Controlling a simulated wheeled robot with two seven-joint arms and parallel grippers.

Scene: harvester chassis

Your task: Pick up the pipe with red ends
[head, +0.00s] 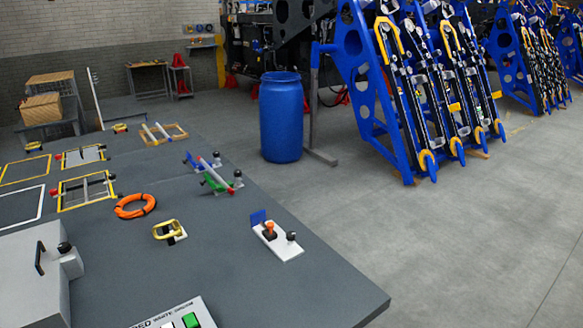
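A grey pipe (209,167) with what look like red ends lies across a blue and green holder (217,183) near the middle of the grey table. Farther left, a light tray with a yellow edge (82,156) has small red tips at its left and right sides; whether these belong to a pipe is too small to tell. A nearer yellow-edged frame (86,204) holds grey bars, with a red tip at its left side and a dark tip at its right. Neither of my grippers is in view.
The grey table (330,300) also carries an orange ring (135,206), a yellow-handled piece (168,229), a white joystick plate (278,243) and a grey box (32,285). A blue barrel (281,118) and blue racks (362,75) stand beyond. Floor at right is clear.

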